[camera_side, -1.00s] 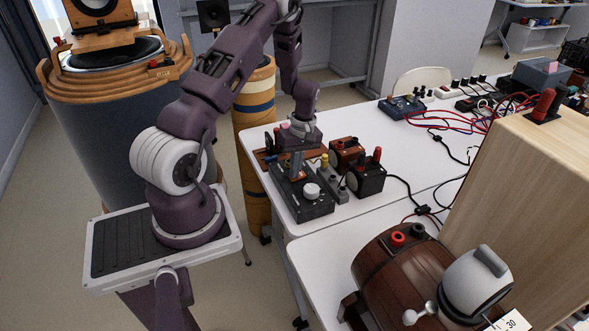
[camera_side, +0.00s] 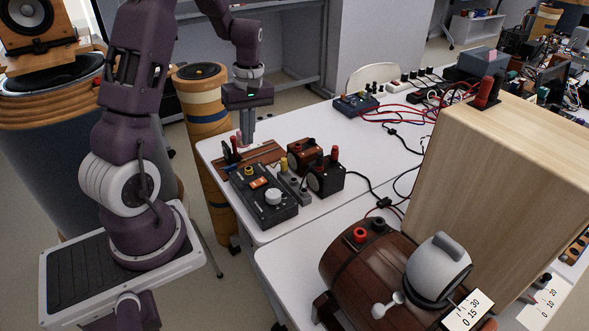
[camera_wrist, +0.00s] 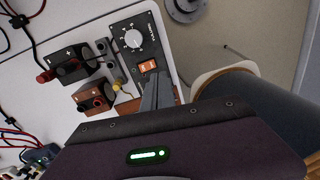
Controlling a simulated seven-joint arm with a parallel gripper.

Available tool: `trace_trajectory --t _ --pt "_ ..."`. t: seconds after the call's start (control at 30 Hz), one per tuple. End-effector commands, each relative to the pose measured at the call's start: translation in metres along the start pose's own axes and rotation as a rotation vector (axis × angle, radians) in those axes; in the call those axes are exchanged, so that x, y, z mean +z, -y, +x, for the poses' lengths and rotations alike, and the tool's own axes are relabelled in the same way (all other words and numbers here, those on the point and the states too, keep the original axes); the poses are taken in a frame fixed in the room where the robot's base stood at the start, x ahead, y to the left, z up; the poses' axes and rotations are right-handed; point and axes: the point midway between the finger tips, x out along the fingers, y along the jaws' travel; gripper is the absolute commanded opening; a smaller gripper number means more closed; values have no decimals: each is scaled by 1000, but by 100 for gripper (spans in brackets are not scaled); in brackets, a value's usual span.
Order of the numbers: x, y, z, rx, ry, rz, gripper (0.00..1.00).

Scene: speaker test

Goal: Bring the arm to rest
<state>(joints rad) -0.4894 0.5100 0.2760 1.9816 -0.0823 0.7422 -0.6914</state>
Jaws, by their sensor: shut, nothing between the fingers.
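My gripper (camera_side: 246,136) is above the wooden board (camera_side: 262,155) at the far left end of the white table. Its fingers are together, point down and hold nothing. In the wrist view my gripper (camera_wrist: 158,84) covers part of the board. The black control box (camera_side: 264,196) with a white knob (camera_side: 273,197) and a lit orange switch (camera_side: 258,182) sits just in front of the board. The wrist view also shows this box (camera_wrist: 136,62). The fingertips appear clear of the box in the side view.
Two small terminal boxes, one brown (camera_side: 304,157) and one black (camera_side: 326,180), stand right of the control box. A brown barrel (camera_side: 350,265) and a tall wooden cabinet (camera_side: 500,170) fill the right front. Cables run across the white table (camera_side: 330,122).

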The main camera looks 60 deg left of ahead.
Motion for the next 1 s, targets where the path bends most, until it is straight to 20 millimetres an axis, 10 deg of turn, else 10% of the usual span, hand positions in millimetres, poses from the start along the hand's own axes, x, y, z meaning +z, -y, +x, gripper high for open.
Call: trace_trajectory --t 0.2,0.4,0.6,1.0 --pt "133 15 -122 249 -130 620 0" --pt "226 91 -161 402 -339 1186 0" --pt "252 131 -157 449 -467 1429 0" --pt "253 133 -157 451 -476 1443 0"
